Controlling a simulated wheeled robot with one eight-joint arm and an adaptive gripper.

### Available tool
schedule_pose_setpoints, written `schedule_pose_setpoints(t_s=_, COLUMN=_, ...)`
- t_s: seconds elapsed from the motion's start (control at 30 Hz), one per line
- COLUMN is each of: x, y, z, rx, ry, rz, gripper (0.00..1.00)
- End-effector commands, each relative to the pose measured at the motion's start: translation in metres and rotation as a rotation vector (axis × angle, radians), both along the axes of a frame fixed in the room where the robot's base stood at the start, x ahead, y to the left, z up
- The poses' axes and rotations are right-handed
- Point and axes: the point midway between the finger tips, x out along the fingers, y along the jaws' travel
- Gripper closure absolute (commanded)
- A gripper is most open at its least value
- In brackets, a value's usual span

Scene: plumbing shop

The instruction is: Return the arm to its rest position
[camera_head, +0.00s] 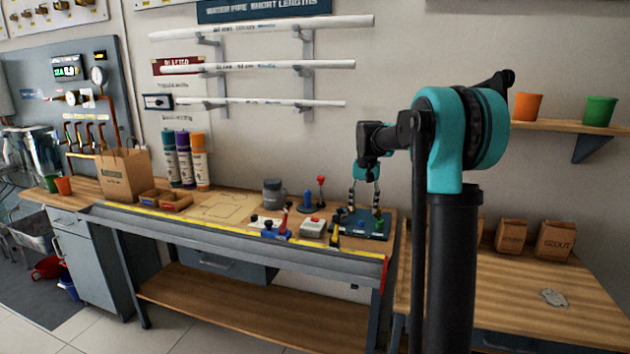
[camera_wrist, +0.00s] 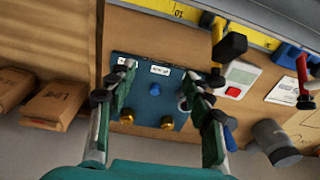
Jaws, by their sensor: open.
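My gripper (camera_head: 364,195) hangs over the right end of the workbench, fingers pointing down. In the wrist view my gripper (camera_wrist: 160,85) is open, its two fingers spread apart with nothing between the tips. Below it lies a dark blue-teal board (camera_head: 350,224) with small labels. In the wrist view the board (camera_wrist: 150,110) carries a blue knob and two brass fittings. I cannot tell how far the fingertips are above the board. My arm (camera_head: 455,230) stands in front and hides part of the right side of the bench.
Beside the board are a white box with a red button (camera_head: 313,227), a grey mug (camera_head: 272,192) and several small tools. Paper bags (camera_head: 556,239) stand on the right bench. A shelf (camera_head: 560,127) holds orange and green cups. White pipes (camera_head: 265,66) hang on wall brackets.

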Motion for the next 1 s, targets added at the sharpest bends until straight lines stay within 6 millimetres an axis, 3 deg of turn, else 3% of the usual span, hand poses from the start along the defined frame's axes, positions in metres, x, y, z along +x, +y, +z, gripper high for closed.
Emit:
schedule_pose_setpoints(t_s=0.27, x=-0.093, y=-0.012, z=-0.04, rx=-0.006, ry=-0.083, rz=0.07, gripper=0.49)
schedule_pose_setpoints(t_s=0.8, x=-0.311, y=-0.028, z=-0.16, rx=-0.046, ry=-0.258, rz=0.222, gripper=0.49)
schedule_pose_setpoints(t_s=1.0, x=-0.351, y=-0.029, z=-0.185, rx=-0.058, ry=-0.291, rz=0.251, gripper=0.49)
